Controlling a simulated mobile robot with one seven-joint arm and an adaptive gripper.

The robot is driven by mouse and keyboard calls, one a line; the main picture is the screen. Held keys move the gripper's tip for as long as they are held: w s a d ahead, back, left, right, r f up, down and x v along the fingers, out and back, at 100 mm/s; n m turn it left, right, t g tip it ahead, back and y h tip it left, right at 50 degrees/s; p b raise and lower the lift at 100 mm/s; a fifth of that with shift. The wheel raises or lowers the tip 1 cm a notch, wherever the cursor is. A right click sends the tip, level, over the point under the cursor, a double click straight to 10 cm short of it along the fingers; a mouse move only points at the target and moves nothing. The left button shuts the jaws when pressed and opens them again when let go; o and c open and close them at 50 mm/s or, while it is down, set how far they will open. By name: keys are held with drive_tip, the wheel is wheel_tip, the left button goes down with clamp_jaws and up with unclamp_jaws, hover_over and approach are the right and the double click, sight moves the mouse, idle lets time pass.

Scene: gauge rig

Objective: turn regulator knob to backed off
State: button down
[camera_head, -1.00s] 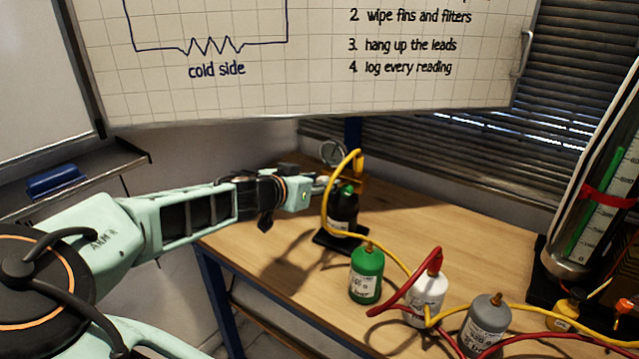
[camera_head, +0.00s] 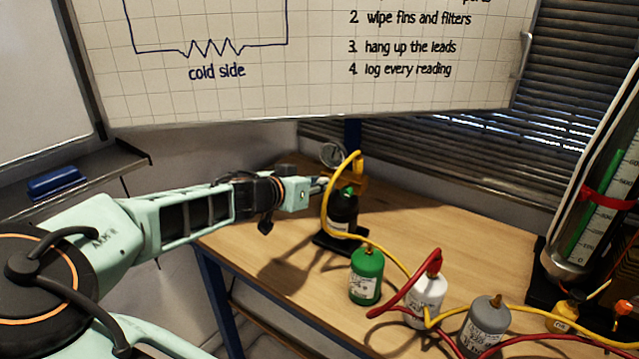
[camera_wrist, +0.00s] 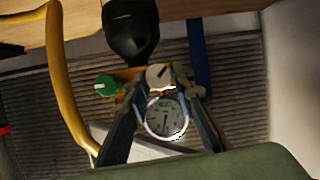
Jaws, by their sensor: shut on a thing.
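A dark bottle (camera_head: 342,214) stands on the bench in the head view, with a yellow hose running over it. A round gauge (camera_head: 333,154) and a green knob (camera_head: 348,190) show at its top. In the wrist view the bottle (camera_wrist: 131,28) comes in from the top edge. A cream knob (camera_wrist: 158,76) with a dark pointer line sits between the fingertips of my gripper (camera_wrist: 160,78), which is shut on it. The green knob (camera_wrist: 107,86) with a white mark is to its left, outside the fingers. The gauge face (camera_wrist: 165,117) shows between the fingers. In the head view the fingertips are partly hidden by the hose.
The yellow hose (camera_head: 328,212) loops close beside my gripper. A green bottle (camera_head: 366,274), a white bottle (camera_head: 427,300) and a grey bottle (camera_head: 486,325) stand nearer, with red and yellow hoses among them. The bench (camera_head: 460,240) is clear to the right of the dark bottle.

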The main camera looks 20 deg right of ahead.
drive_tip(key=shift+w+a+f+n+h+p, duration=0.2)
drive_tip(key=shift+n+h+p, duration=1.1)
drive_tip(key=shift+n, duration=2.7)
drive_tip(key=shift+s+d+f+n+h+p, duration=0.1)
drive_tip(key=shift+f+n+h+p, duration=0.25)
drive_tip(key=shift+n+h+p, duration=2.3)
drive_tip(key=shift+w+a+f+n+h+b, duration=0.1)
drive_tip(key=shift+f+n+h+b, duration=0.35)
drive_tip(key=shift+n, duration=4.9)
drive_tip(key=shift+r+t, duration=0.1)
drive_tip(key=shift+t, duration=0.3)
drive_tip(key=c, duration=1.7)
unclamp_jaws()
drive_tip(key=shift+o, duration=0.2)
drive_tip(key=shift+a, duration=0.1)
drive_tip(key=v, duration=1.1)
drive_tip(key=shift+s+a, duration=0.25)
drive_tip(key=shift+a, duration=0.1)
